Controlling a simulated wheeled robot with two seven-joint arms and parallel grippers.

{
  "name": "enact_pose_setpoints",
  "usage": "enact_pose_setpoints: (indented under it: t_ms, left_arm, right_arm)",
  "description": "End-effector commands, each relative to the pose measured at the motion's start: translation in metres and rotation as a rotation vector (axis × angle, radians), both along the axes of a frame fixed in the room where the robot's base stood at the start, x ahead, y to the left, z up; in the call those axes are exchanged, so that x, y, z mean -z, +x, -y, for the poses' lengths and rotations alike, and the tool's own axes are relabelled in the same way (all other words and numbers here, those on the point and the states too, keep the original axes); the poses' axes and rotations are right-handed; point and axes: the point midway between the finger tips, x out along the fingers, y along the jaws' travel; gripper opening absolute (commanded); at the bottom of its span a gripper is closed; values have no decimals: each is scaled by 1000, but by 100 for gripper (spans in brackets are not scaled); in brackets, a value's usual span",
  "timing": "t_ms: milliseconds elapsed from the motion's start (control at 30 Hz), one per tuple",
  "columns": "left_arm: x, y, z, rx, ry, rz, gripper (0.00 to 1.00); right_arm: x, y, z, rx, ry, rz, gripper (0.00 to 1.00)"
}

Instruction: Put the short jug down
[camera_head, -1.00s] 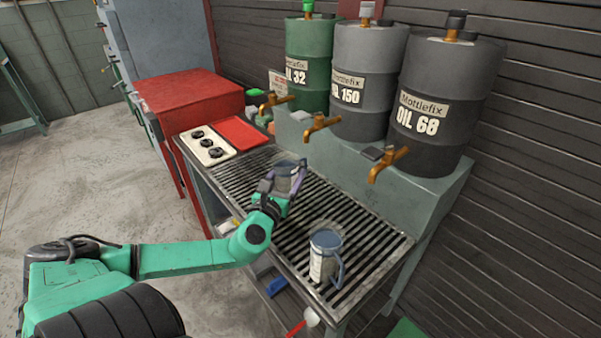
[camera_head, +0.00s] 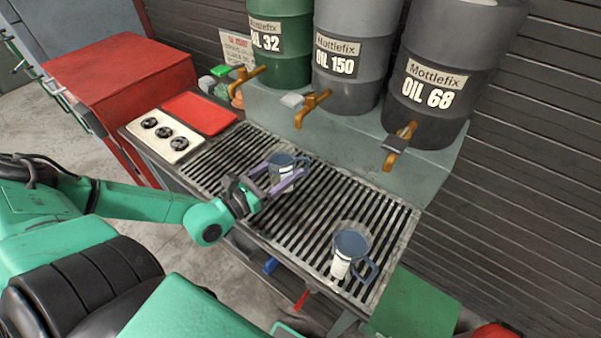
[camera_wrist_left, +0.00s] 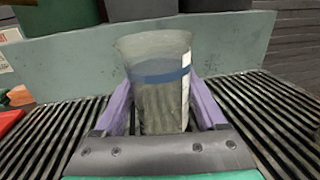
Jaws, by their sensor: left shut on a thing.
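The short jug (camera_head: 280,172), grey and see-through with a blue band, is upright between the purple fingers of my left gripper (camera_head: 283,182) over the back left half of the slatted grate (camera_head: 330,196). The fingers are shut on its sides. In the left wrist view the jug (camera_wrist_left: 160,95) stands between the fingers (camera_wrist_left: 162,108), with a white label strip on its right. Its base is hidden, so I cannot tell whether it touches the slats. A taller jug (camera_head: 349,250) with a white label and blue handle stands on the grate at the right front. My right gripper is not in view.
Oil drums (camera_head: 432,85) with brass taps (camera_head: 312,106) stand on a grey ledge behind the grate. A red tray (camera_head: 200,113) and a white panel with black knobs (camera_head: 165,137) lie at the left end. Bare slats lie between the jugs.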

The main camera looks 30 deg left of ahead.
Motion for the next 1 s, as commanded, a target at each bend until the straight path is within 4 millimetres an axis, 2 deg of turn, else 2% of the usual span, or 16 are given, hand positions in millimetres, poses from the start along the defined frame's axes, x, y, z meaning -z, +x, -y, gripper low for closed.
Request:
enact_pose_setpoints:
  t_ms: [33, 67, 133, 300, 400, 500, 833, 867, 900, 933, 1000]
  left_arm:
    - [10, 18, 4, -6, -8, 14, 0]
    - [9, 27, 7, -6, -8, 16, 0]
    - [3, 41, 10, -7, -6, 13, 0]
    - [1, 59, 17, -2, -3, 7, 0]
    - [23, 58, 17, -3, -2, 1, 0]
    - [34, 58, 17, -2, -1, 2, 0]
    - [39, 57, 17, -1, 1, 1, 0]
    - [39, 57, 17, -1, 1, 0, 81]
    - [38, 57, 17, -1, 1, 0, 96]
    - [38, 57, 17, -1, 1, 0, 100]
    - [38, 57, 17, -1, 1, 0, 100]
  right_arm:
    - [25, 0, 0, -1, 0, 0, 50]
    - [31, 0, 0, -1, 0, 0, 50]
    - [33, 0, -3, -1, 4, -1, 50]
    - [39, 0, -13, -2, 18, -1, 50]
    - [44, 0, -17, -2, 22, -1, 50]
    - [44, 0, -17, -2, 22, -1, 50]
    - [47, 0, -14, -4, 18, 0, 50]
    - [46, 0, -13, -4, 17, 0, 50]
    - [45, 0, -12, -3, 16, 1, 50]
    - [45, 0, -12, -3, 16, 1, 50]
    - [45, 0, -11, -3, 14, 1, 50]
